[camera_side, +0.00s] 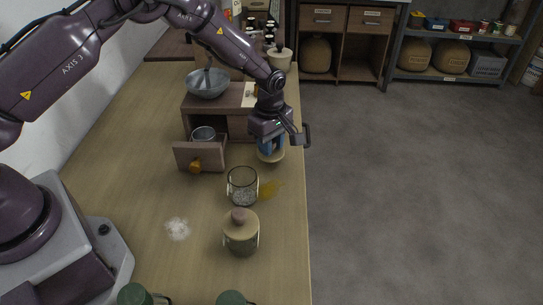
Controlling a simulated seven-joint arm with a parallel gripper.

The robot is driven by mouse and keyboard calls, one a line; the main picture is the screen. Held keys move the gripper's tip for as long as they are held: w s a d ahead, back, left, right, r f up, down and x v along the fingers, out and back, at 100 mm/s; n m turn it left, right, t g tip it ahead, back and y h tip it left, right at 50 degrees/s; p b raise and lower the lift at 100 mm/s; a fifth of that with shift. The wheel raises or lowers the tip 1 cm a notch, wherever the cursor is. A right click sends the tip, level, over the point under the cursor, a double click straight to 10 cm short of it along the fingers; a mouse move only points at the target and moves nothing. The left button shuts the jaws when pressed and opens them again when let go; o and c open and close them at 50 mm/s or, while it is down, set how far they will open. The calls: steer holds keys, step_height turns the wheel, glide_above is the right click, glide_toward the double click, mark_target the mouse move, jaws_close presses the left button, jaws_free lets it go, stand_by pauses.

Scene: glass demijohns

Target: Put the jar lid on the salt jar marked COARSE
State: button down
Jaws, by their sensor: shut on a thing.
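My gripper (269,146) points down near the right edge of the bench, its blue fingers shut on the jar lid (272,156), a pale beige disc. The lid's knob is hidden between the fingers. The lid is behind and right of an open glass jar (243,188) with whitish, grainy content, and apart from it. A second jar (241,238), with a beige lid and brown knob on it, stands in front of the open one. No marking can be read on either jar, so I cannot tell which is COARSE.
A small wooden cabinet (234,97) stands behind, with a metal bowl (208,84) on top. Its drawer (186,160) is pulled out and holds a metal cup (203,134). White powder (178,229) and an amber patch (269,189) lie on the bench. Green-topped things (133,295) stand at the front.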

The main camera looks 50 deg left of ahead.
steer(key=shift+r, duration=2.5)
steer(key=shift+d+r, duration=0.15)
steer(key=shift+d, duration=0.05)
steer(key=s+d+r, duration=0.4)
steer(key=s+r, duration=0.3)
steer(key=s, duration=0.5)
steer(key=shift+f, duration=0.1)
